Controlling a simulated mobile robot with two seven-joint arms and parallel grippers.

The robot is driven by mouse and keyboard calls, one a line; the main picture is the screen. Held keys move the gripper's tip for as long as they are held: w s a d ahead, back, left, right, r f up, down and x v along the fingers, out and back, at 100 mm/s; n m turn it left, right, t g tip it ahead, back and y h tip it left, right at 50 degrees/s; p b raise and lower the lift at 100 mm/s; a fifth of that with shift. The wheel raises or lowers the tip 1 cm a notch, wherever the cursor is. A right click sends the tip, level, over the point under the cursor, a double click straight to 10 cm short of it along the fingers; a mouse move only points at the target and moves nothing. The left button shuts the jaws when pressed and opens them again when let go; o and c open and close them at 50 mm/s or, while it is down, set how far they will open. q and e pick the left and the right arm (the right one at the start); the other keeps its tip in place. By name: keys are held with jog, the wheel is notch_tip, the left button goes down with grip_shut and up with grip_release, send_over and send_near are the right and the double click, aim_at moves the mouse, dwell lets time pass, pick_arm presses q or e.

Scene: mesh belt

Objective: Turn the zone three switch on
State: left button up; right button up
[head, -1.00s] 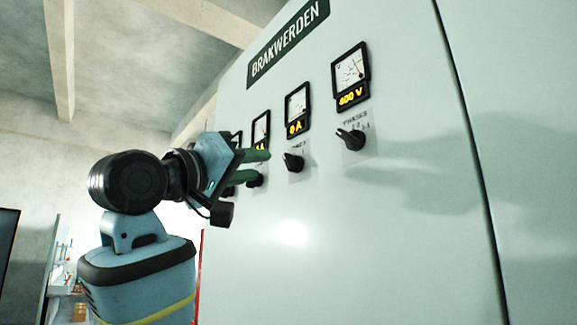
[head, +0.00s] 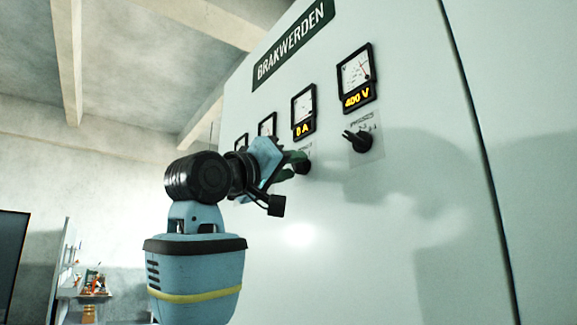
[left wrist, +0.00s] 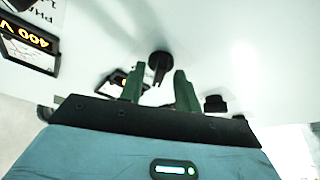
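A row of black rotary switches runs along the pale cabinet front below the meters. The switch (head: 303,167) under the "0 A" meter is partly covered by my left gripper (head: 294,165); no zone label is readable there. In the left wrist view this black knob (left wrist: 160,64) lies just ahead of and between the two green fingertips (left wrist: 159,78), which are apart with a gap on either side. Whether the tips overlap the knob in depth is unclear. Switches farther left are hidden by my left gripper. My right gripper is not in view.
The "400 V" meter (head: 356,78) sits above another black switch (head: 357,141) at right, its label seemingly about phases. A neighbouring knob (left wrist: 215,103) lies close beside the fingers. The lower cabinet front (head: 350,260) is bare. A cluttered shelf (head: 92,290) stands far left.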

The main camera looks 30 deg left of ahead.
pick_arm(q)
grip_shut()
jog(key=shift+m, duration=0.5)
jog(key=m+g+h, duration=0.1)
jog(key=m+h, duration=0.1)
jog(key=m, duration=0.3)
jog(key=m+g+h, duration=0.1)
jog(key=m+h, duration=0.2)
jog(key=m, duration=0.2)
jog(key=a+m+g+h, duration=0.1)
jog(key=m+h, duration=0.2)
jog(key=m, duration=0.3)
jog(key=shift+w, duration=0.15)
jog(key=shift+m, duration=0.3)
grip_release()
